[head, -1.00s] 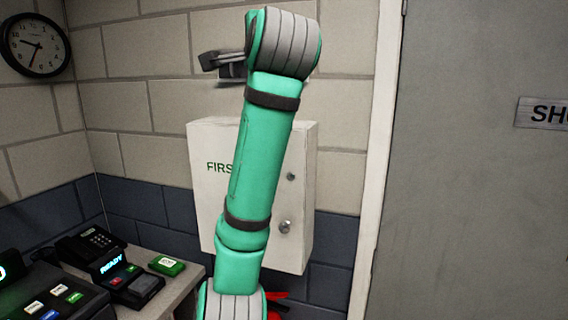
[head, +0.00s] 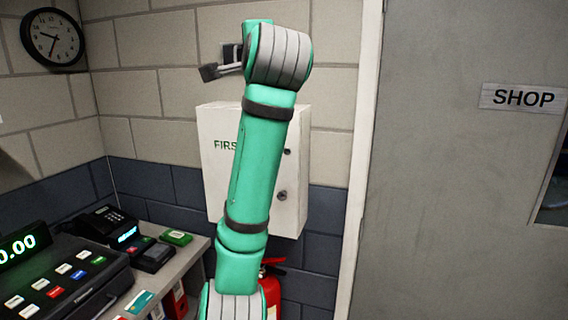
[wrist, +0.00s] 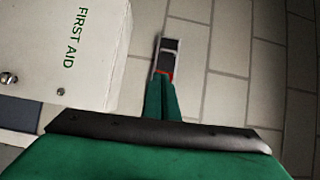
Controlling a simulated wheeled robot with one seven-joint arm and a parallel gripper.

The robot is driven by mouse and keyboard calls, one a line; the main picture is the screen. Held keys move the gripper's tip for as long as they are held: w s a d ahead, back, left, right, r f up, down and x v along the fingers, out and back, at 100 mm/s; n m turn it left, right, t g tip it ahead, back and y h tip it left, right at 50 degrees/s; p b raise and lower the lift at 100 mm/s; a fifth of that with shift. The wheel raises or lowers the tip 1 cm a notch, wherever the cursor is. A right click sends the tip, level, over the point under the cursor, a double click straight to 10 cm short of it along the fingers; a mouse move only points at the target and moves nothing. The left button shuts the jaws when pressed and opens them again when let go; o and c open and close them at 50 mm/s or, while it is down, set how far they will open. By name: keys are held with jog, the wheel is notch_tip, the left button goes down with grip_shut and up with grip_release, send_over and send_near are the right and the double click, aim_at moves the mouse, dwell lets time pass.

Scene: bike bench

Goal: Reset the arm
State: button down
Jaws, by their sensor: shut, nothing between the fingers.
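My green and grey arm (head: 258,165) stands raised in the middle of the head view. My gripper (head: 210,72) is at its upper left end, dark and small, in front of the block wall. In the wrist view my gripper (wrist: 168,45) points toward the wall, with its fingers together and nothing held. It is above and apart from the white first aid box, and part of it is hidden by my arm in the head view.
The first aid box (head: 216,170) hangs on the wall behind my arm. A counter (head: 188,262) with a cash register (head: 60,280) and card terminal (head: 152,256) is at left. A red fire extinguisher (head: 271,290) stands below. A grey SHOP door (head: 440,180) is at right.

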jog(key=w+d+f+n+h, duration=0.1)
jog(key=w+f, duration=0.3)
jog(key=f, duration=1.1)
jog(key=w+d+f+n+h, duration=0.1)
jog(key=w+f+h, duration=0.15)
jog(key=f, duration=1.25)
jog(key=s+d+f+n, duration=0.1)
jog(key=s+f, duration=0.2)
jog(key=f, duration=0.7)
jog(key=s+d+f+n, duration=0.2)
jog(key=s+f, duration=0.1)
jog(key=f, duration=0.7)
jog(key=s+d+f+n, duration=0.1)
jog(key=s+f, duration=0.3)
jog(key=f, duration=0.6)
jog(key=s+d+f+n+g+h, duration=0.1)
jog(key=s+f+n, duration=0.1)
jog(key=s+f, duration=0.8)
jog(key=s+d+f+n, duration=0.1)
jog(key=s+f+n, duration=0.1)
jog(key=s+f, duration=0.8)
jog(key=s+r+n, duration=0.2)
jog(key=s+r, duration=0.1)
jog(key=s, duration=1.2)
jog(key=s+r+n, duration=0.2)
jog(key=s+r, duration=0.1)
jog(key=s, duration=1.3)
jog(key=shift+s+a+r+n+g, duration=0.2)
jog(key=shift+a+r+n+g, duration=0.1)
jog(key=shift+a+g, duration=0.1)
